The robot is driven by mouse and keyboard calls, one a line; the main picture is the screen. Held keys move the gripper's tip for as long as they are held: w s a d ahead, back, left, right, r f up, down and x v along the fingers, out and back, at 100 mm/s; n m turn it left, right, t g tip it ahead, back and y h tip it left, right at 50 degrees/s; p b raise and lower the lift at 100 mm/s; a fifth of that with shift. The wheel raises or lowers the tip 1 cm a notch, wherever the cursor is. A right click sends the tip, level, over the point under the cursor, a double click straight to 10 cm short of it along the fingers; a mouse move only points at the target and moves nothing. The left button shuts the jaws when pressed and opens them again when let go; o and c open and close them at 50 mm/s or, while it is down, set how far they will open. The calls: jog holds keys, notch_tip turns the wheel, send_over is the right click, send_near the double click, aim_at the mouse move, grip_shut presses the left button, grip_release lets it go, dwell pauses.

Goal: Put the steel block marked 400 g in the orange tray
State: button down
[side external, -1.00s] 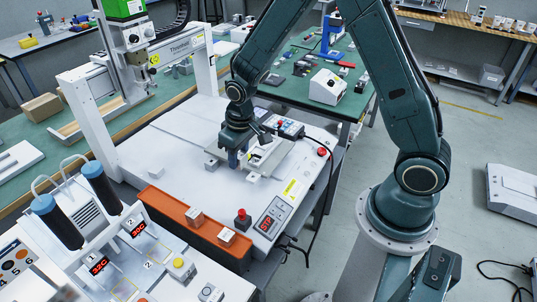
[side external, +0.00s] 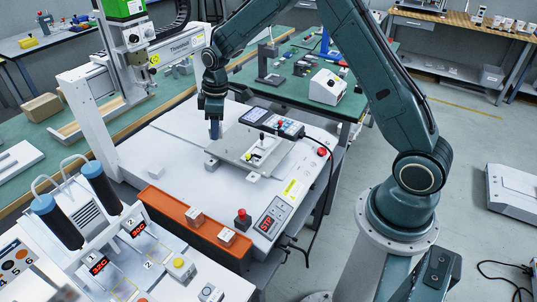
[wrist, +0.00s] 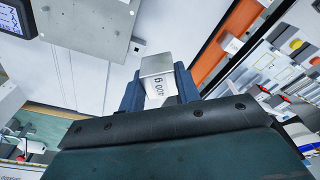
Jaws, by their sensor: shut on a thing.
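My gripper (side external: 214,132) is above the white machine bed, at the left end of the grey plate fixture. In the wrist view its blue fingers (wrist: 160,88) are shut on a steel block (wrist: 157,68) whose label reads 400 g, upside down. The block is hard to make out in the side view. The orange tray (side external: 172,213) is a long narrow strip along the front of the bed, left of and nearer the camera than my gripper. It also shows in the wrist view (wrist: 208,62), at upper right, apart from the block.
Two small labelled blocks (side external: 195,216) (side external: 227,237) are at the tray. A white block (side external: 154,171) lies on the bed behind it. The plate fixture (side external: 236,141) carries small parts. A red button (side external: 242,219) and a gantry post (side external: 88,125) stand nearby. The bed between fixture and tray is largely clear.

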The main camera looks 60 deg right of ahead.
jog(key=w+d+r+n, duration=0.3)
jog(key=w+d+n, duration=0.2)
notch_tip(320, 180, up, 3)
jog(key=n+g, duration=0.1)
jog(key=n, duration=0.5)
send_over(226, 144)
jog(key=shift+d+r+y, duration=0.1)
jog(key=shift+y, duration=0.2)
notch_tip(226, 144, down, 16)
jog(key=shift+r, duration=0.1)
jog(key=shift+f, duration=1.95)
jog(key=shift+f, duration=0.15)
